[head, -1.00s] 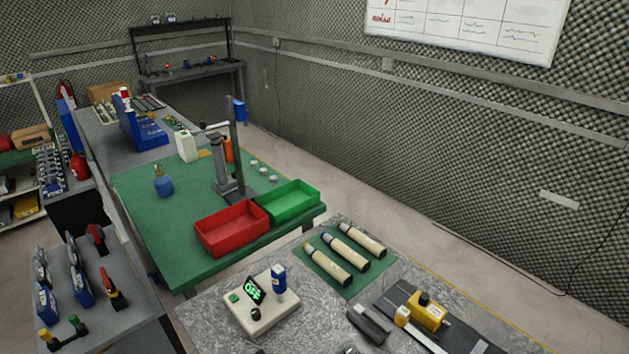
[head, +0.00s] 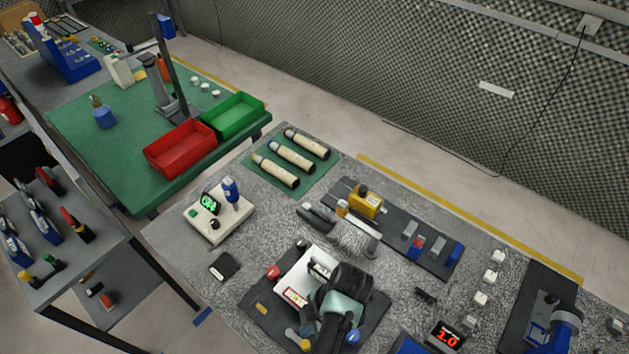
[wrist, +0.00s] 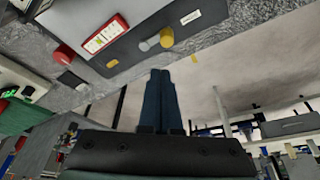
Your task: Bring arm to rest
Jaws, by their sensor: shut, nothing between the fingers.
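My gripper (wrist: 160,75) shows in the wrist view with its two dark blue fingers together and nothing between them. It is apart from the grey speckled bench, whose edge and dark mat (wrist: 135,50) appear above the fingers in that picture. In the head view, dark rounded parts that look like my arm (head: 345,285) stand over the mat at the lower middle. They partly cover a white device with a red-framed label (head: 296,297). I cannot make out the fingers in the head view.
The bench holds a white switch box (head: 218,218), cream cylinders on a green mat (head: 262,182), a yellow block (head: 366,202) and a red-digit display (head: 447,335). A green table with red (head: 180,149) and green bins (head: 235,116) stands behind. Floor is clear along the wall.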

